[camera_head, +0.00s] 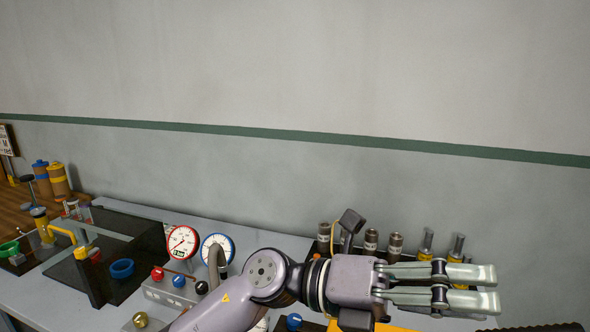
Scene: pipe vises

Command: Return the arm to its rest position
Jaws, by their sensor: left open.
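My left arm reaches in from the bottom middle. Its left gripper (490,288) points to the right, over the right part of the bench. Its two long metal fingers lie nearly parallel with a gap between them, and I see nothing held there. The gripper body and fingers hide part of the bench below. My right gripper does not show.
A grey bench (262,240) runs along the wall. A red-rimmed gauge (183,242) and a blue-rimmed gauge (217,247) stand left of my arm. Metal cylinders (371,240) stand behind the gripper. A dark stand with a blue ring (122,268) is at the left.

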